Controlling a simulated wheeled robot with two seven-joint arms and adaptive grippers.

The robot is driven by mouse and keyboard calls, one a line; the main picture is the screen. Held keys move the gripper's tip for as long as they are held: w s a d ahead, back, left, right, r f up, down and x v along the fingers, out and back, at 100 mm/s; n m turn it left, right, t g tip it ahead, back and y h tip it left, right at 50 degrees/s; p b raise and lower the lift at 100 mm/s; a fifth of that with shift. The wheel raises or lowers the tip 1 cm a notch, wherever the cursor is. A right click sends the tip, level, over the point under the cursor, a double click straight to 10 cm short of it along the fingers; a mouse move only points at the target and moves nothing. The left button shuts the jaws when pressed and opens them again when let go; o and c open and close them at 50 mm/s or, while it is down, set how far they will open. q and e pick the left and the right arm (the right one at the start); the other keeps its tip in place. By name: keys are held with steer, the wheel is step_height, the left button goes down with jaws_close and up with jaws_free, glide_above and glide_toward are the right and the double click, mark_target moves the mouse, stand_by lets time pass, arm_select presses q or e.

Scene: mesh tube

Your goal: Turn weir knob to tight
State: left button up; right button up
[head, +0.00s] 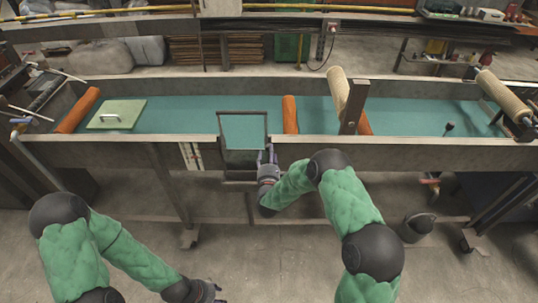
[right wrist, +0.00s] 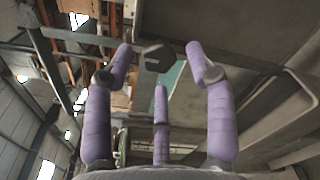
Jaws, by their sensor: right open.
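A dark, several-sided knob (right wrist: 158,57), which looks like the weir knob, shows in the right wrist view between the tips of my right gripper (right wrist: 160,62). The purple fingers are spread apart, one on each side and a third below; I cannot tell whether any touches the knob. In the head view my right gripper (head: 267,158) is at the trough's front wall, just right of the dark weir frame (head: 243,114). The knob is not discernible there. My left gripper (head: 208,293) is low at the bottom edge, and its fingers are unclear.
The long trough (head: 400,152) holds teal liquid or lining, orange rollers (head: 290,114) and a pale green lid (head: 117,114). Beige mesh rolls (head: 338,90) stand at the right. A red-handled valve (head: 430,181) hangs below the trough. Concrete floor is open in front.

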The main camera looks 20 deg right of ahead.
steer(key=shift+w+d, duration=0.1)
steer(key=shift+w, duration=0.4)
jaws_close()
